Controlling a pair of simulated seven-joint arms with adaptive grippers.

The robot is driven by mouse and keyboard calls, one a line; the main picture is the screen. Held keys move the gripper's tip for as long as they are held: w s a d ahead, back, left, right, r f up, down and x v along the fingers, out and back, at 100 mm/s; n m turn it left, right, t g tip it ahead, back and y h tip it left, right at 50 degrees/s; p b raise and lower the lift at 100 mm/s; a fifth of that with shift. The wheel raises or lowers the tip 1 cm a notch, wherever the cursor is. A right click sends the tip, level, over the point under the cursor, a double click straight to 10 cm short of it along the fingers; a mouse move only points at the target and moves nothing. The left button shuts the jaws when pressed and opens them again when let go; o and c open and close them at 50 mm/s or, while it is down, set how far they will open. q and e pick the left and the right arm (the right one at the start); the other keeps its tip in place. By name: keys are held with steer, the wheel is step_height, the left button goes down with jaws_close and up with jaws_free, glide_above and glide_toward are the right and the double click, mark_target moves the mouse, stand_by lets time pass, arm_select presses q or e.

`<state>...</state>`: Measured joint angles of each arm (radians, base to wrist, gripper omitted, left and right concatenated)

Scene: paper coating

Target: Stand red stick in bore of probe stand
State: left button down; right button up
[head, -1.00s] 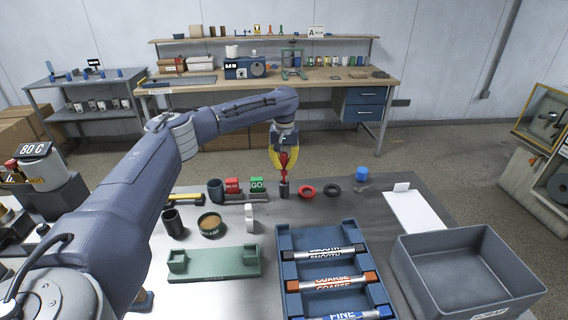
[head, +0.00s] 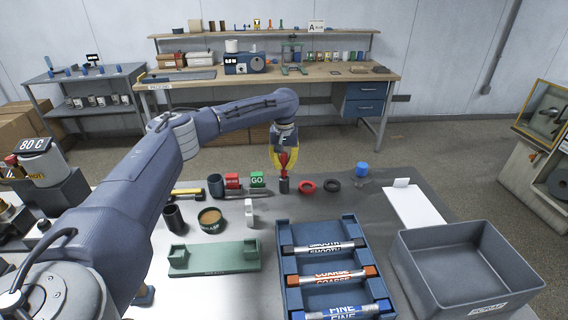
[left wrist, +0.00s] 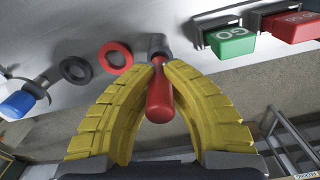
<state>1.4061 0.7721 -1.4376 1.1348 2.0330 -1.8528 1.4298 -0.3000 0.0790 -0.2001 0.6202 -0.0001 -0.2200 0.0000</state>
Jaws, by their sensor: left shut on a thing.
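My left gripper (head: 284,167) is shut on the red stick (head: 284,158) and holds it upright, directly over the probe stand (head: 283,186), a small dark cylinder on the table. In the left wrist view, the yellow fingers (left wrist: 161,66) close around the narrow part of the red stick (left wrist: 158,100). Its wide rounded end faces the camera, and its far end meets the mouth of the grey probe stand (left wrist: 157,42). The stick's lower tip is hidden, so its depth in the bore cannot be told. My right gripper is not in view.
A red ring (head: 307,186) and a black ring (head: 332,185) lie just right of the stand. Red (head: 232,181) and green (head: 257,180) blocks are close on the left. A blue rack (head: 286,265) and a grey bin (head: 402,268) stand in front.

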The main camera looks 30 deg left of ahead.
arm_select(q)
steer(key=shift+f, duration=0.5)
stand_by(0.3)
steer(key=c, duration=1.5)
jaws_free()
steer(key=shift+o, duration=0.2)
steer(key=shift+r, duration=0.1)
step_height(320, 180, up, 12)
steer(key=shift+s+f, duration=0.1)
